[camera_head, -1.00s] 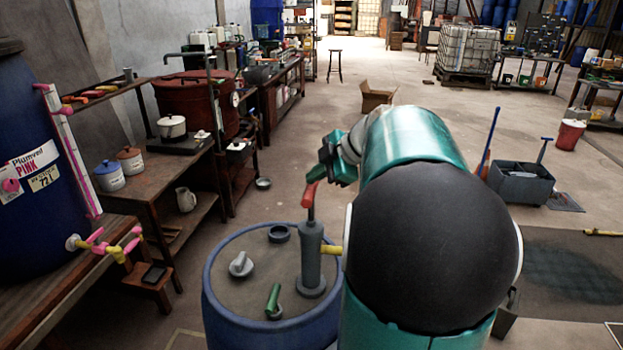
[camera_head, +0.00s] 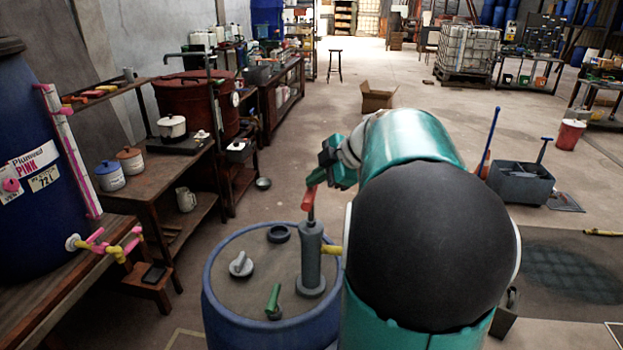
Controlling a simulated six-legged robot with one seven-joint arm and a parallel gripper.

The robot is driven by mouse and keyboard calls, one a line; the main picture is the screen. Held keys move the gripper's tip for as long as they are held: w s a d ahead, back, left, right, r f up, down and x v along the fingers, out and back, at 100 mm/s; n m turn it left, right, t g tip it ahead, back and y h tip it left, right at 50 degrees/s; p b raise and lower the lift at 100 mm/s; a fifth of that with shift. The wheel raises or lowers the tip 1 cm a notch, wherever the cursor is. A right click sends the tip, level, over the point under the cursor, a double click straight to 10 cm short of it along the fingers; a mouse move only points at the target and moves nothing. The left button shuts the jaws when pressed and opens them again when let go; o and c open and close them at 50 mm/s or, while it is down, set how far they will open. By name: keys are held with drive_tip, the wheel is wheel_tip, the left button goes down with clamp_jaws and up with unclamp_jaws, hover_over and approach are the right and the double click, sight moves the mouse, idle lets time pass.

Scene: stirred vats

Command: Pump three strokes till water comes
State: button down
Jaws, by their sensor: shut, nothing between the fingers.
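A grey hand pump (camera_head: 311,262) stands upright on the lid of a blue drum (camera_head: 222,308). It has a red handle (camera_head: 308,200) on top and a yellow spout (camera_head: 331,250) on its right side. The spout's far end is hidden behind my arm. My gripper (camera_head: 317,178), dark green, is shut with nothing held. It is at the upper end of the red handle; I cannot tell whether they touch. No water shows in view.
On the drum lid are a grey cap (camera_head: 241,264), a black ring (camera_head: 279,234) and a green-handled fitting (camera_head: 273,300). A wooden bench (camera_head: 165,195) with pots stands left. My arm hides the area right of the drum. Open floor lies behind.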

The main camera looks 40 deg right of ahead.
drive_tip(key=shift+f, duration=2.75)
idle(2.2)
drive_tip(key=shift+r, duration=3.65)
drive_tip(key=shift+r, duration=3)
